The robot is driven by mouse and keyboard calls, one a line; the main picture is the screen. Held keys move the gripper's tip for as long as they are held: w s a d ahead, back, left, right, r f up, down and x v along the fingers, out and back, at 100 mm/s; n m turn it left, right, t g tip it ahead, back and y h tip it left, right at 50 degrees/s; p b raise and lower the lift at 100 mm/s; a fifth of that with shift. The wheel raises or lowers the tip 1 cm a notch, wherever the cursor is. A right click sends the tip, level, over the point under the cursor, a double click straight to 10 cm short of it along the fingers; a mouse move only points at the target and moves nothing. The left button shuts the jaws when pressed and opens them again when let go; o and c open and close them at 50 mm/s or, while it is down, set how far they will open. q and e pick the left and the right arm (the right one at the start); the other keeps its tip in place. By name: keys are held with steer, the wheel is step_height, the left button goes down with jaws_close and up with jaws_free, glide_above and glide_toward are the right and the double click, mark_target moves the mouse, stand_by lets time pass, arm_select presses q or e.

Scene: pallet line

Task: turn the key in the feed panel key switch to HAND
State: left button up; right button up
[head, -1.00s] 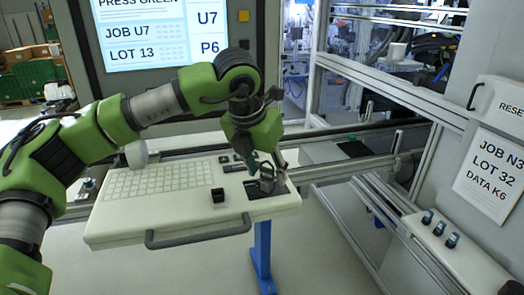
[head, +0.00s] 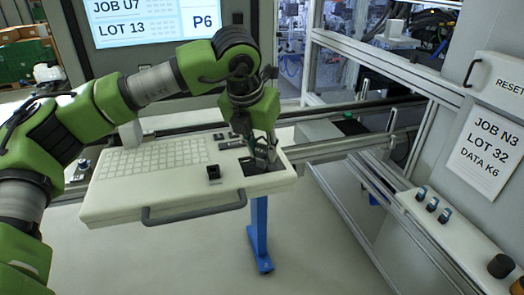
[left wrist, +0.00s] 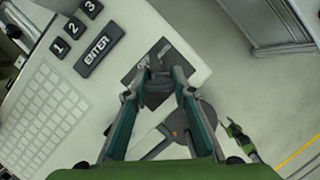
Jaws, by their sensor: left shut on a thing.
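The feed panel (head: 130,195) is a pale tilted desk with a keypad and a dark plate at its right end. My left gripper (head: 263,158) is over this plate (head: 250,169). In the left wrist view the gripper (left wrist: 160,80) has its two fingers closed around a small dark grey piece (left wrist: 158,88) at the plate, which I take to be the key in its switch. The fingers hide most of the switch. My right gripper does not show in the head view.
A black square button (head: 213,173) sits left of the plate. A handle (head: 193,207) runs along the panel's front. A metal rail (head: 345,143) passes close on the right. A cabinet with knobs (head: 432,204) stands further right.

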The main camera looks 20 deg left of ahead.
arm_select(q)
steer(key=shift+d+f+n+y+b, duration=0.15)
steer(key=shift+n+y+b, duration=0.55)
steer(key=shift+n+b, duration=0.75)
steer(key=n+y+b, duration=0.1)
steer(key=n, duration=0.3)
steer(key=shift+b, duration=0.35)
steer(key=shift+n+g+y, duration=0.3)
steer(key=shift+n+y, duration=0.2)
steer(key=shift+n, duration=0.65)
steer(key=shift+b, duration=0.3)
